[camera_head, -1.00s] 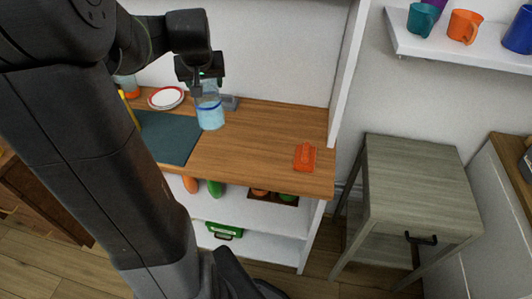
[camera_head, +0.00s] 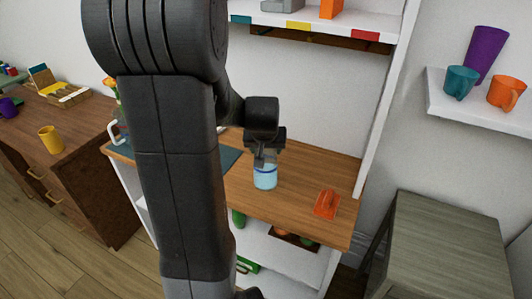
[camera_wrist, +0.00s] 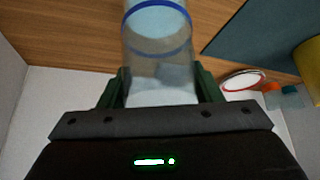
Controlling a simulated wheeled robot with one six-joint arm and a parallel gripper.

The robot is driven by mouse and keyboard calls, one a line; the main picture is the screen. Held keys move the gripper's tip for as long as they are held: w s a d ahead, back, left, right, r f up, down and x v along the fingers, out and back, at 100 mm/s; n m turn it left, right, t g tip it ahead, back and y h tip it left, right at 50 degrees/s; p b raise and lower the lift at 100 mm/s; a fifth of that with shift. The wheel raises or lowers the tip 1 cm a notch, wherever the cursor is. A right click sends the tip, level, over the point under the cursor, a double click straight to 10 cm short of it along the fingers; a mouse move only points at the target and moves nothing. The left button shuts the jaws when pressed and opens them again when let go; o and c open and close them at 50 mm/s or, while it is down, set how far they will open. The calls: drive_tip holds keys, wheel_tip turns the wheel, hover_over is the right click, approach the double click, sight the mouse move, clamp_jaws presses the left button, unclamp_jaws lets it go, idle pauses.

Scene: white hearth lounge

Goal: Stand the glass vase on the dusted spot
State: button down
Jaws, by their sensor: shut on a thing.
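The glass vase (camera_head: 265,178) is clear and pale blue with a dark blue ring. My gripper (camera_head: 265,158) is shut on its upper part from above, and the vase is upright over the wooden counter (camera_head: 295,200). I cannot tell whether its base touches the counter. In the wrist view the vase (camera_wrist: 158,45) sits between the green fingers of my gripper (camera_wrist: 160,88). No dusted spot can be made out on the wood.
An orange-red handled item (camera_head: 326,204) lies on the counter right of the vase. A dark teal mat (camera_head: 230,157) lies to the left. A shelf wall (camera_head: 375,130) bounds the right side. A grey side cabinet (camera_head: 445,245) stands beyond it.

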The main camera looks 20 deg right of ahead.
drive_tip(key=shift+f, duration=0.7)
drive_tip(key=shift+f, duration=0.2)
drive_tip(key=shift+c, duration=2.2)
unclamp_jaws()
drive_tip(key=shift+s+r, duration=0.1)
drive_tip(key=shift+r, duration=0.4)
drive_tip(key=v, duration=1.1)
drive_tip(key=shift+r, duration=0.15)
drive_tip(key=shift+s, duration=0.15)
